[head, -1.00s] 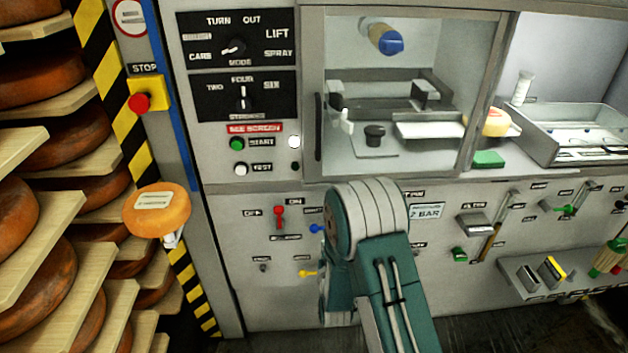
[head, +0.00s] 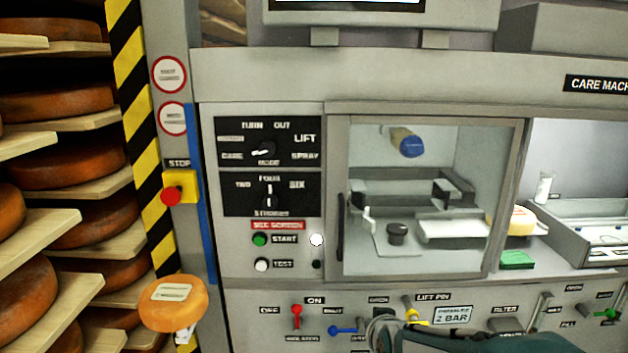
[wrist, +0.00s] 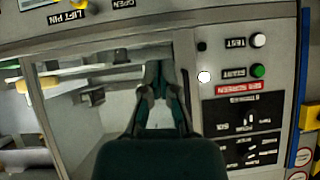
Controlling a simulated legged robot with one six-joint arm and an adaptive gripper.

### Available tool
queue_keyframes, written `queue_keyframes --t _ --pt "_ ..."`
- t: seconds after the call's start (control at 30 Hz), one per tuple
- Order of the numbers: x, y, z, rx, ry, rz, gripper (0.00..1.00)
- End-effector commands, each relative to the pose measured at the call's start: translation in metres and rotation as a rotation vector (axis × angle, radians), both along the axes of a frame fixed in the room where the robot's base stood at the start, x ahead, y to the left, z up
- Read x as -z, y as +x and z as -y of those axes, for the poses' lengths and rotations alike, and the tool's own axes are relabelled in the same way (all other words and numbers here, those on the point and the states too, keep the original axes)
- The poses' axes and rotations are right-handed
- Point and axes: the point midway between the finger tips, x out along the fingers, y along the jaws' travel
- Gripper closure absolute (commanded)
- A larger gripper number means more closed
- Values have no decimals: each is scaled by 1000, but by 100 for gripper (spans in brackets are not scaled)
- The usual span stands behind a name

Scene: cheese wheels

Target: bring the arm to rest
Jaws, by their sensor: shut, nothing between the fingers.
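My gripper (wrist: 160,78) shows in the wrist view, with its dark fingers drawn together and nothing held between them. That view is upside down, and the fingers are in front of the care machine's windowed chamber (wrist: 120,108), beside the button panel (wrist: 240,110). I cannot tell how far they are from it. In the head view only a dark teal part of my arm shows at the bottom edge, and the gripper cannot be made out there.
Racks with orange cheese wheels (head: 65,165) stand at the left. A labelled cheese wheel (head: 173,303) is at the lower left, near the striped post (head: 130,75). A red stop button (head: 171,196) and switches line the machine front. A screen (head: 345,5) hangs above.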

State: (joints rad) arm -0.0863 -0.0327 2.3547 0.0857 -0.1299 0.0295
Motion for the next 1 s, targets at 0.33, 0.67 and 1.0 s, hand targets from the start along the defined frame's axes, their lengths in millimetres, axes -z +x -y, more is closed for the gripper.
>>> queue_keyframes --t 0.33,0.67,1.0 --pt "-48 -113 21 -16 -41 -221 100" --pt "-61 -221 36 -10 -82 -418 100" --pt "-61 -238 38 -9 -88 -456 100"
